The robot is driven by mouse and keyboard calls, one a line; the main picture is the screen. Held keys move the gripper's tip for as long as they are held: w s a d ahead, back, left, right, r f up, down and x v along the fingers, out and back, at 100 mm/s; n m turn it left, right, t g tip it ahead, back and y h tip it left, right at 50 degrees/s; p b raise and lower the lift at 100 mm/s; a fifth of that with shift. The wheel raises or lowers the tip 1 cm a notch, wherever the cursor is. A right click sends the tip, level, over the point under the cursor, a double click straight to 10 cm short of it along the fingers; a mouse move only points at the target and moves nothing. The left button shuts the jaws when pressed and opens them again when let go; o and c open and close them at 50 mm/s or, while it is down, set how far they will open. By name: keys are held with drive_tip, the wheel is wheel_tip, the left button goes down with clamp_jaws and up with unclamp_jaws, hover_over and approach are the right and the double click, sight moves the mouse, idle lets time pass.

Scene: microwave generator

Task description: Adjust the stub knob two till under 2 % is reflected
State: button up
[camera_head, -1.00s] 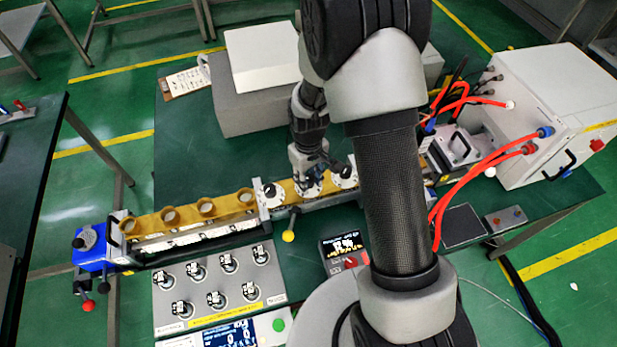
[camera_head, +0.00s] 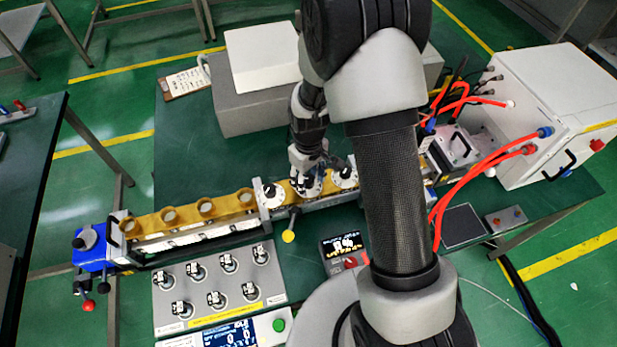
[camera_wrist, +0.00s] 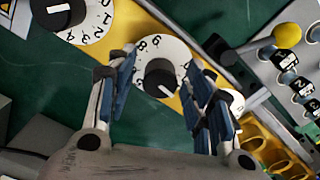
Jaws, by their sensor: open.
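Three white numbered dials with black knobs sit in a row on the brass waveguide (camera_head: 240,203). The middle one, stub knob two (camera_head: 309,188), is partly hidden by my gripper (camera_head: 309,172) in the head view. In the wrist view, my gripper (camera_wrist: 163,76) is open, with its fingers on either side of the black knob two (camera_wrist: 160,78), whose white pointer line shows. I cannot tell whether the fingers touch it. The small dark display (camera_head: 343,247) stands in front of the waveguide; its digits are too small to read.
A neighbouring knob (camera_wrist: 58,12) lies at the upper left of the wrist view. A yellow ball-ended handle (camera_head: 288,236) sticks out in front of the waveguide. The grey panel (camera_head: 215,285) holds several switches. Red hoses (camera_head: 470,180) run to a white cabinet (camera_head: 540,105).

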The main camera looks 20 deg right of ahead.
sight(309, 178)
wheel_tip(309, 178, up, 12)
idle(0.6)
idle(0.4)
